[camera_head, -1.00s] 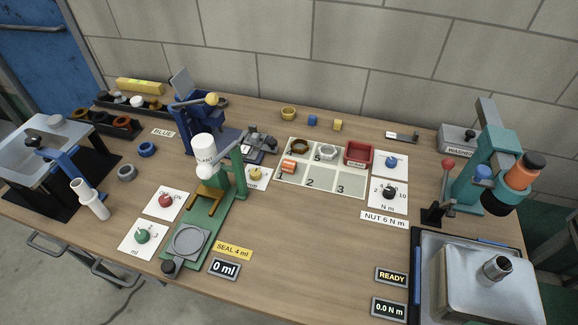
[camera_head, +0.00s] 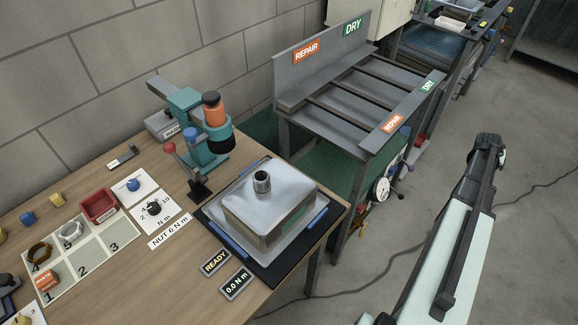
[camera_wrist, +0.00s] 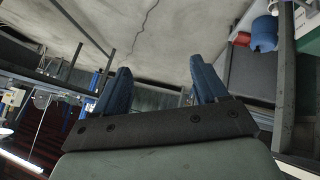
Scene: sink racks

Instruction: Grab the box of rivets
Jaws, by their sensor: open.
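I cannot make out any box that reads as rivets in these views. A grey box with a partly hidden label (camera_head: 163,124) stands at the back of the bench by the wall, behind the teal press. My gripper (camera_wrist: 160,88) shows in the wrist view with its two blue fingers apart and nothing between them. It points over the bare floor, away from the bench. A pale arm link of mine rises at the right of the head view.
A teal press (camera_head: 205,135), a metal housing (camera_head: 268,212) on a dark mat and a red tray (camera_head: 100,205) stand on the wooden bench (camera_head: 165,275). A grey rack labelled REPAIR and DRY (camera_head: 365,85) stands right of it. A cable crosses the open floor.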

